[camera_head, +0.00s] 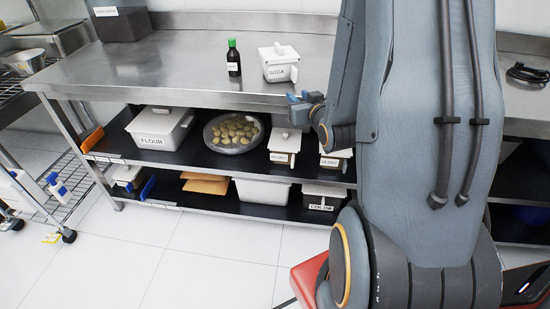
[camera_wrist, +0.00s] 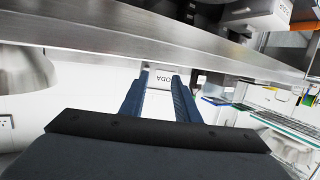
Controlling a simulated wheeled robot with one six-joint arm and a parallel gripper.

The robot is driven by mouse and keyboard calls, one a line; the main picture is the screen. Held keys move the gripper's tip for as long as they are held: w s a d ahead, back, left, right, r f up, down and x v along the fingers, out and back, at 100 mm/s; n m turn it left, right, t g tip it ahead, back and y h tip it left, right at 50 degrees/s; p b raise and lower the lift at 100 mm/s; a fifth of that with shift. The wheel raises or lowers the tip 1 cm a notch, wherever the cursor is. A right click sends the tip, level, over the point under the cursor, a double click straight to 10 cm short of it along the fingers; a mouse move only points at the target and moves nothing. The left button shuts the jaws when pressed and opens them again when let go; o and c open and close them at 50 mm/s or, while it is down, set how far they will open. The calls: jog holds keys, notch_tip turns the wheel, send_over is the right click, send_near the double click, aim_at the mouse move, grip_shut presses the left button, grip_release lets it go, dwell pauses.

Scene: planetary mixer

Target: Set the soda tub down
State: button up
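The soda tub (camera_head: 276,72) is a white lidded tub with a SODA label and a handle. It stands upright on the steel table (camera_head: 160,65), near its front edge. My gripper (camera_head: 298,97) is at the table's front edge, just in front of and below the tub, with a visible gap between them. In the wrist view, the picture is upside down and my gripper (camera_wrist: 160,78) has its two blue fingers apart. The tub's label (camera_wrist: 163,79) shows beyond and between the fingertips. My arm hides part of the table on the right.
A dark bottle with a green cap (camera_head: 233,60) stands left of the tub. The shelf below holds a flour tub (camera_head: 158,127), a round bowl of cookies (camera_head: 233,132) and small labelled tubs (camera_head: 284,145).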

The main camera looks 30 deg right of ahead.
jog(key=s+a+f+g+y, duration=0.1)
jog(key=s+a+f+g, duration=0.1)
jog(key=a+f+g, duration=0.3)
jog(key=s+a+r+n+g+y, duration=0.1)
jog(key=s+a+g, duration=0.4)
jog(key=s+a, duration=0.2)
jog(key=s+a+g, duration=0.5)
jog(key=s+a, duration=0.2)
jog(key=s, duration=0.4)
jog(key=shift+s+r+n+y, duration=0.35)
jog(key=shift+s+n+y, duration=0.05)
